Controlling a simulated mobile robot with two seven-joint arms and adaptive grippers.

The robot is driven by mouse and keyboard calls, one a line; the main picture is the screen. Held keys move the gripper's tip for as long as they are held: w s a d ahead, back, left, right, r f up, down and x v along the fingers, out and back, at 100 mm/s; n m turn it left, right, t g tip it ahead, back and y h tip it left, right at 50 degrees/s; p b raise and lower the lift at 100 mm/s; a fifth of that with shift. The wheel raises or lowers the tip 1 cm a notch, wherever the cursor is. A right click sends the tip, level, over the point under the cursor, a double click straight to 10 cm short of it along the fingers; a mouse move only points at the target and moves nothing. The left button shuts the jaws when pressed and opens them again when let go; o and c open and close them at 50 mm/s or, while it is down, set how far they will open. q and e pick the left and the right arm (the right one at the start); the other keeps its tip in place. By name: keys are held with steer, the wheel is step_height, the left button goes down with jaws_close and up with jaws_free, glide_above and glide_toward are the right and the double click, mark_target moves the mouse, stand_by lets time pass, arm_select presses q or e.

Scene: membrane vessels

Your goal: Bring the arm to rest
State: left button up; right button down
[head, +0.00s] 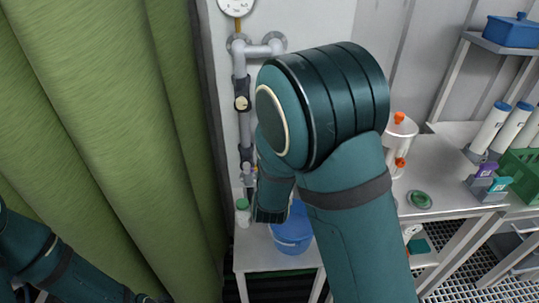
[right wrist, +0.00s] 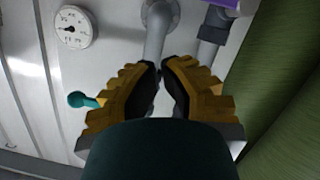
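My right arm (head: 345,190) fills the middle of the head view, elbow up, with its forearm bent down and away. Its dark far end (head: 268,213) hangs over the low white table; the fingers are hard to make out there. In the right wrist view, my right gripper (right wrist: 161,69) has its two ochre-and-black fingers close together at the tips. Only a narrow gap shows, with nothing held in it. My left arm (head: 65,268) comes in at the lower left by the curtain; its fingers are not in view.
A green curtain (head: 100,110) hangs at the left. Grey pipework (head: 242,110) and a gauge (head: 236,6) are on the wall. A blue bucket (head: 293,236) and a green-capped bottle (head: 242,212) stand on the low table (head: 256,262). A white vessel (head: 398,140) stands on the right bench.

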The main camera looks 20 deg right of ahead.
steer(key=v, duration=0.5)
steer(key=shift+s+d+p, duration=0.1)
steer(key=shift+d+p, duration=0.1)
steer(key=shift+p, duration=0.1)
steer(key=s+a+f+g+y, duration=0.2)
steer(key=s+f+g+y, duration=0.15)
steer(key=f, duration=0.65)
steer(key=s+a+f+g+y, duration=0.2)
steer(key=s+f+g, duration=0.2)
steer(key=f, duration=0.5)
steer(key=s+a+f+m+g+y, duration=0.1)
steer(key=s+a+f+g+y, duration=0.3)
steer(key=s+f, duration=0.3)
steer(key=s+a+g, duration=0.1)
steer(key=s, duration=0.3)
steer(key=shift+s+a+m, duration=0.25)
steer(key=shift+a+m, duration=0.15)
